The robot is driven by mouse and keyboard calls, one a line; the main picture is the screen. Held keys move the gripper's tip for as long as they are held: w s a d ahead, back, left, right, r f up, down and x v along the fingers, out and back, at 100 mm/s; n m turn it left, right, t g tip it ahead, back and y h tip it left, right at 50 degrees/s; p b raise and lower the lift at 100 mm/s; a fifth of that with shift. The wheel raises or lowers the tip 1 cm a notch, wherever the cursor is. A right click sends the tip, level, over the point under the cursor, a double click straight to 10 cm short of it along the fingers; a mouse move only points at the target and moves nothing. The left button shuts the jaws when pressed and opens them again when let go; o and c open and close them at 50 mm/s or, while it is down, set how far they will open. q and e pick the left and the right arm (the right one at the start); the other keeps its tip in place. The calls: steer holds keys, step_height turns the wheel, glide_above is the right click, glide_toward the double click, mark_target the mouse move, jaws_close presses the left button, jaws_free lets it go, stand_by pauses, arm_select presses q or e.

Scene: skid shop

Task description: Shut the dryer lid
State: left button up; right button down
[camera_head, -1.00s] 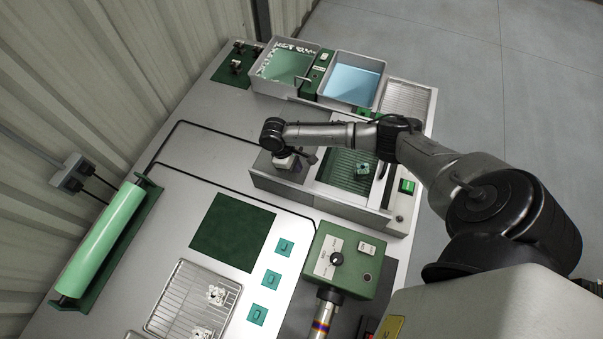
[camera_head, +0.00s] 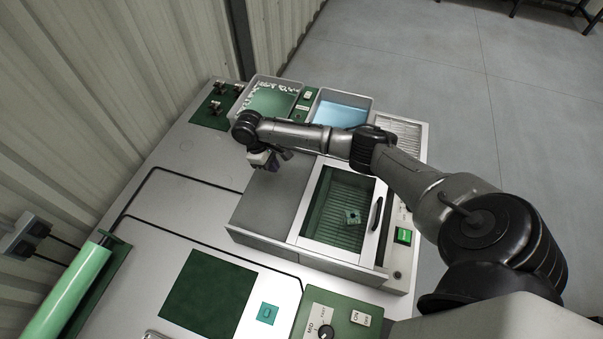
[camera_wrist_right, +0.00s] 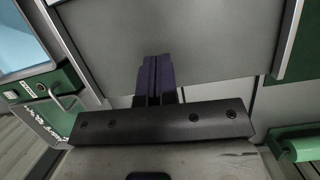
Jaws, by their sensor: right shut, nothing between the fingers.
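The dryer (camera_head: 260,205) is a low grey box on the bench in the head view. Its lid (camera_head: 371,235) is a pale frame with a green-tinted window and a dark handle (camera_head: 376,215) on the right. The lid appears to lie flat over the chamber. A small board (camera_head: 352,216) shows through the window. My right gripper (camera_head: 264,162) is over the far end of the dryer's plain grey panel, away from the handle. Its dark purple fingers (camera_wrist_right: 155,80) are together and empty in the wrist view. My left gripper is out of view.
A tank with green liquid (camera_head: 268,102) and a blue tank (camera_head: 342,113) stand beyond the dryer. A wire rack (camera_head: 398,134) is behind it at right. A green control box (camera_head: 335,322) and a dark green mat (camera_head: 208,290) are in front.

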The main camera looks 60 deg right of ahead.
steer(key=d, duration=0.1)
glide_toward(292, 191)
steer(key=shift+n+g, duration=0.3)
steer(key=x, duration=0.6)
steer(key=shift+w+f+b, duration=0.2)
steer(key=shift+w+b, duration=0.05)
steer(key=shift+b, duration=0.05)
steer(key=s, duration=0.1)
steer(key=s+d+p, duration=0.1)
steer(key=s, duration=0.1)
steer(key=shift+r, duration=0.2)
steer(key=shift+s, duration=0.35)
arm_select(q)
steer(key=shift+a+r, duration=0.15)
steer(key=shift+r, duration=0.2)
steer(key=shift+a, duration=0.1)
